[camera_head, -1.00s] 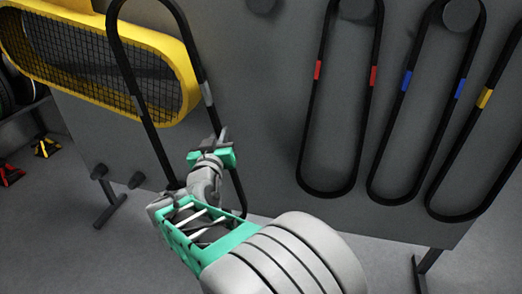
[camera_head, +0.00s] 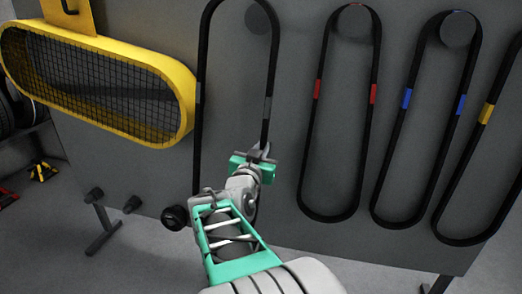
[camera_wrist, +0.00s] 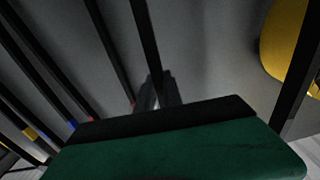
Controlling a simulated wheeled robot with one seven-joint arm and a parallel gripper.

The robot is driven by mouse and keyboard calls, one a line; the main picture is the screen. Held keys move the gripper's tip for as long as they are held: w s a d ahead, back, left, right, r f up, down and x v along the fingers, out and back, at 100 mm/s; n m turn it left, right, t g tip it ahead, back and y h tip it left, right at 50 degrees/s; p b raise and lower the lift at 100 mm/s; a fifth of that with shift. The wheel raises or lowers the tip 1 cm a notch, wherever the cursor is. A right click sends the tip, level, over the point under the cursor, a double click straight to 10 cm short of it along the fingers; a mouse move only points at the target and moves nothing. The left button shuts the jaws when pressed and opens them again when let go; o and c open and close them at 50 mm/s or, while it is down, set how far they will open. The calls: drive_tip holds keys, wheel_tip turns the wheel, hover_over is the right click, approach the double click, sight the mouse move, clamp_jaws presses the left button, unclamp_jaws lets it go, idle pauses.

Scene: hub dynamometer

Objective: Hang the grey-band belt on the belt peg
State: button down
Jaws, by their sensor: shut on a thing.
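The grey-band belt (camera_head: 198,125) is a tall black loop with a grey band on each side. My gripper (camera_head: 257,158) is shut on its right strand, low on the loop, below the grey band. The belt hangs upright in front of the grey panel. A round dark belt peg (camera_head: 258,19) shows inside the top of the loop, nearer its right strand. The belt's top is near the picture's upper edge, above the peg; I cannot tell whether the loop is around the peg in depth. The gripper's fingers show partly in the wrist view (camera_wrist: 156,92).
Red-band (camera_head: 317,90), blue-band (camera_head: 407,98) and yellow-band (camera_head: 487,114) belts hang to the right on the panel (camera_head: 290,235). A yellow mesh guard (camera_head: 187,100) hangs left of the held belt.

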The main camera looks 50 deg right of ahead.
sight(275, 124)
drive_tip(key=shift+p+x, duration=3.2)
drive_tip(key=shift+x, duration=5.3)
drive_tip(key=shift+a+f+b, duration=0.2)
drive_tip(key=shift+f+b, duration=0.5)
drive_tip(key=shift+b, duration=0.35)
drive_tip(key=shift+f, duration=0.2)
drive_tip(key=shift+s+f, duration=0.1)
drive_tip(key=shift+f, duration=0.25)
drive_tip(key=shift+w+r+b, duration=0.3)
drive_tip(key=shift+r+b, duration=0.2)
drive_tip(key=shift+r, duration=0.15)
drive_tip(key=shift+w+a, duration=0.1)
drive_tip(key=shift+s+f+b, duration=0.2)
drive_tip(key=shift+f+b, duration=0.2)
drive_tip(key=shift+b, duration=0.15)
